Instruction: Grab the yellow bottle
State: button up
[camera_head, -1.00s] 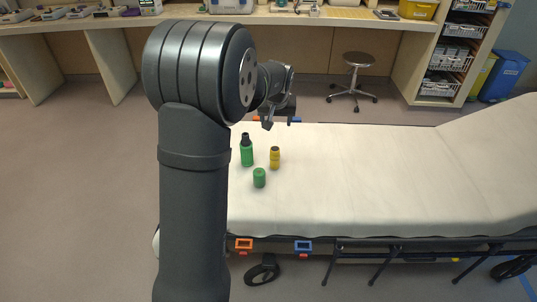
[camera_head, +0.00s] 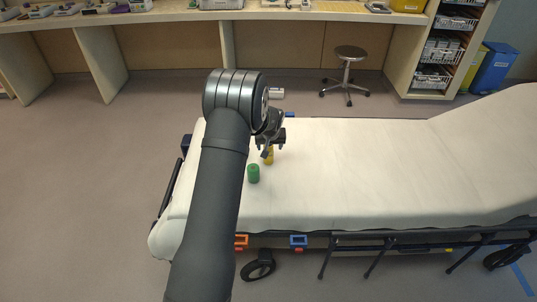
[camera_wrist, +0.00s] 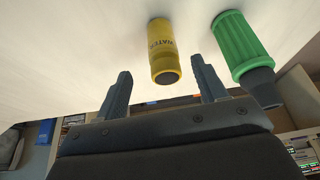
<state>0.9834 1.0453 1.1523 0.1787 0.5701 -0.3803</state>
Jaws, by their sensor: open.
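The yellow bottle (camera_head: 268,157) stands on the white stretcher sheet, its upper part hidden behind my gripper (camera_head: 268,147) in the head view. In the wrist view the yellow bottle (camera_wrist: 162,50) has a dark cap and lettering that reads "WATER". It lies between the lines of the two fingers of my gripper (camera_wrist: 160,85), nearer the right finger. The fingers are apart and hold nothing. I cannot tell whether the fingertips have reached around the bottle.
A green bottle with a dark top (camera_wrist: 243,52) stands close beside the right finger in the wrist view. A short green container (camera_head: 253,173) stands nearer the front in the head view. The stretcher sheet (camera_head: 370,170) to the right is clear. A round stool (camera_head: 350,54) stands behind.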

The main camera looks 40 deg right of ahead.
jog(key=shift+w+x, duration=0.2)
jog(key=shift+x, duration=1.8)
jog(key=shift+w+x, duration=0.2)
jog(key=shift+x, duration=1.85)
jog(key=shift+r, duration=0.15)
jog(key=shift+c, duration=0.5)
jog(key=shift+d, duration=0.1)
jog(key=c, duration=1.1)
